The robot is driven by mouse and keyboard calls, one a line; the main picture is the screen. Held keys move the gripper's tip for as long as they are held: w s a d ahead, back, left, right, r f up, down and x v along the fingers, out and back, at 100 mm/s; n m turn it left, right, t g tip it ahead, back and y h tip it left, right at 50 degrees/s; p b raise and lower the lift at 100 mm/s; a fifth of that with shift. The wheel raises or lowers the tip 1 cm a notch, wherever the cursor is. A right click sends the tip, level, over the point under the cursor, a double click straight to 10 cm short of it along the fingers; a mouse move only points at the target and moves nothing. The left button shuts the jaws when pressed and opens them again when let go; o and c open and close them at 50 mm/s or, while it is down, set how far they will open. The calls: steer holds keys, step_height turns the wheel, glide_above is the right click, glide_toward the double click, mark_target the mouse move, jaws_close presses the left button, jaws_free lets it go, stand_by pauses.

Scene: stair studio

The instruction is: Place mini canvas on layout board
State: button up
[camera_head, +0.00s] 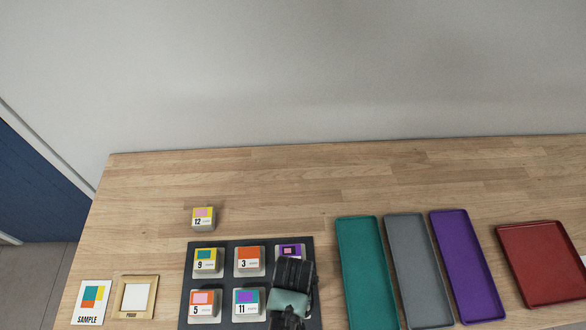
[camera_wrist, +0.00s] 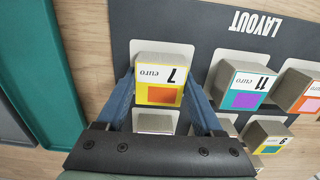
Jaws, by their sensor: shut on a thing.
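My gripper (camera_wrist: 160,92) is shut on a small grey block with a yellow and orange label marked 7, the mini canvas (camera_wrist: 158,84). In the wrist view it sits between the two blue fingers over a pale square of the dark layout board (camera_wrist: 198,18). I cannot tell whether it touches the board. In the head view my gripper (camera_head: 290,300) covers the board's front right square and hides the canvas. Other canvases stand on the board (camera_head: 225,262): 9 (camera_head: 206,260), 3 (camera_head: 248,260), 5 (camera_head: 203,304), 11 (camera_head: 247,302) and a purple-labelled one (camera_head: 291,251).
Canvas 12 (camera_head: 203,217) stands on the table behind the board. A sample card (camera_head: 91,301) and a wooden frame (camera_head: 137,297) lie at the left. Teal (camera_head: 366,272), grey (camera_head: 418,270), purple (camera_head: 468,265) and red (camera_head: 541,262) trays lie to the right.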

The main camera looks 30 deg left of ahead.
steer(key=o, duration=1.3)
steer(key=shift+o, duration=0.2)
step_height(320, 180, up, 12)
steer(key=shift+w+r, duration=0.1)
steer(key=shift+r, duration=0.05)
